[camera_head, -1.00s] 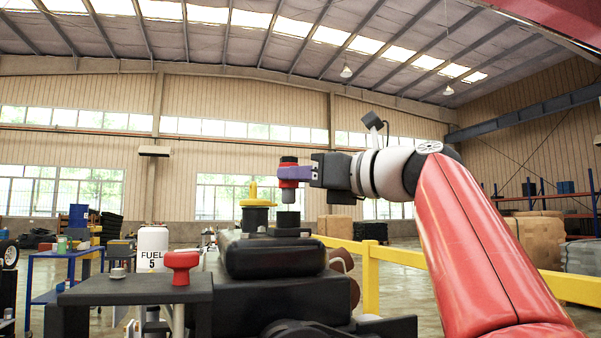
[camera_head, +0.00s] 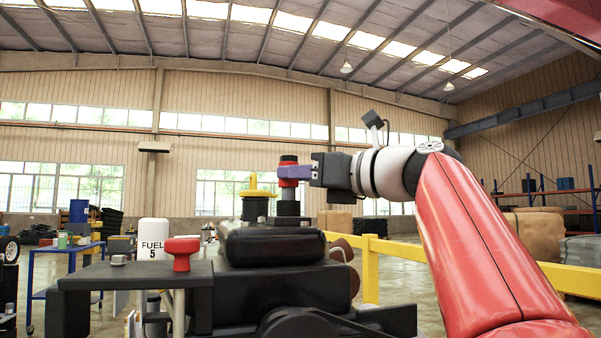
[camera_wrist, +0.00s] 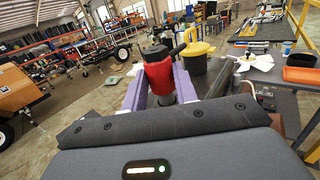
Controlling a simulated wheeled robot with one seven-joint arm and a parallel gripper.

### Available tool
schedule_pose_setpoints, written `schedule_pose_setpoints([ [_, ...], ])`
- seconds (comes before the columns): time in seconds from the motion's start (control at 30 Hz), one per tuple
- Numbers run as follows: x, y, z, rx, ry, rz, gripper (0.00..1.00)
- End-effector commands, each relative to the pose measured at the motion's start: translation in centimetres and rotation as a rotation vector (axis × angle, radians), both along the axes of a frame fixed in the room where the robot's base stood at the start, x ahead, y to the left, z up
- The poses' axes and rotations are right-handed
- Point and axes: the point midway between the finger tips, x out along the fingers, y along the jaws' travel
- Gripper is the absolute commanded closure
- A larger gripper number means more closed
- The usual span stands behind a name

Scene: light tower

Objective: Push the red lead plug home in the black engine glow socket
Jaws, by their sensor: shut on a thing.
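The red lead plug (camera_head: 289,162) has a black top and a grey lower barrel. My gripper (camera_head: 291,172) is shut on it with purple fingers and holds it upright. The black engine glow socket (camera_head: 288,209) stands on the engine directly below the plug. The plug's grey end meets the socket's top in the head view; how deep it sits cannot be told. In the wrist view the plug (camera_wrist: 159,77) is between the fingers, and the socket cannot be made out.
A black post with a yellow cap (camera_head: 257,190) stands just left of the socket. A black padded block (camera_head: 275,245) is in front. A red knob (camera_head: 182,252) and a white fuel can (camera_head: 153,238) are further left. A yellow rail (camera_head: 371,270) runs at right.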

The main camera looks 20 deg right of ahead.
Motion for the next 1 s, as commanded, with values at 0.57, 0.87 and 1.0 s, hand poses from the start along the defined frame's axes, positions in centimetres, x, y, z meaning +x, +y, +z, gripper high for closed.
schedule_pose_setpoints([
  [0.57, 0.0, 0.0, -1.5, -0.001, -0.001, 0.000, 0.98],
  [0.87, 0.0, 0.0, -1.6, 0.000, 0.000, 0.000, 0.57],
  [1.0, 0.0, 0.0, -1.6, 0.000, 0.000, 0.000, 0.46],
])
